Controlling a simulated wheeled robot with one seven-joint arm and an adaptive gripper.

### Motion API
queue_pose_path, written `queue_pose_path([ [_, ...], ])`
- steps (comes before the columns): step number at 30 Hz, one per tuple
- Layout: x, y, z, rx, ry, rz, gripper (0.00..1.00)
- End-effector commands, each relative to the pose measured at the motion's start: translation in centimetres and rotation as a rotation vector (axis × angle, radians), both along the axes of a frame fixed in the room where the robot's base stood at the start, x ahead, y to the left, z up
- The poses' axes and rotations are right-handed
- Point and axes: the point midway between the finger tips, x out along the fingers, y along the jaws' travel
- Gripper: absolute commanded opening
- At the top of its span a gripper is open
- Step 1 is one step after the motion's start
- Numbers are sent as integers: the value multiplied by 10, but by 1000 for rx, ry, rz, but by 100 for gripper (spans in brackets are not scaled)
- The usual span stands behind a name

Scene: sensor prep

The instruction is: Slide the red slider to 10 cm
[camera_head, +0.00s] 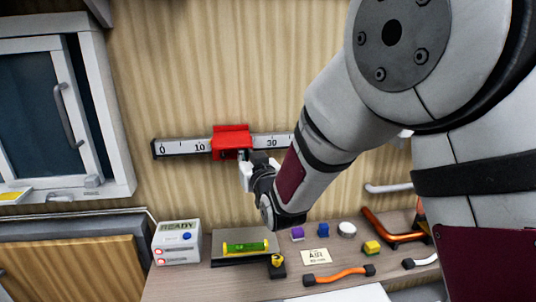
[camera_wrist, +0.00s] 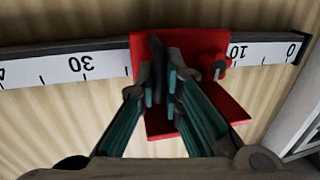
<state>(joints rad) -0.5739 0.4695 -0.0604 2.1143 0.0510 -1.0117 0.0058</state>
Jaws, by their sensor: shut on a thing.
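The red slider (camera_head: 231,138) sits on a white ruler rail (camera_head: 180,147) fixed to the wood-panelled wall. In the head view its left edge is a little right of the 10 mark, and the 30 mark shows to its right. In the wrist view the slider (camera_wrist: 210,100) has a round red knob on its side towards the 10. My gripper (camera_head: 246,165) is at the slider's lower right in the head view. In the wrist view my gripper (camera_wrist: 163,75) is shut on a dark upright part at the slider's front. My arm hides the rail's right portion.
Below is a shelf with a READY box (camera_head: 177,243), a green level (camera_head: 245,246), small coloured blocks, a label card (camera_head: 316,256) and an orange handle (camera_head: 340,274). A framed window cabinet (camera_head: 50,110) stands left of the rail. The wall around the rail's left end is clear.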

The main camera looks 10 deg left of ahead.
Motion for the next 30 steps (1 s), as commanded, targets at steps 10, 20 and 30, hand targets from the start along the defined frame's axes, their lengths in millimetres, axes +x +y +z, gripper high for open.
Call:
queue_pose_path([
  [10,-7,23,1,1,-2,1,0],
  [20,-7,23,1,0,-1,1,29],
  [30,-14,18,1,0,-1,0,29],
])
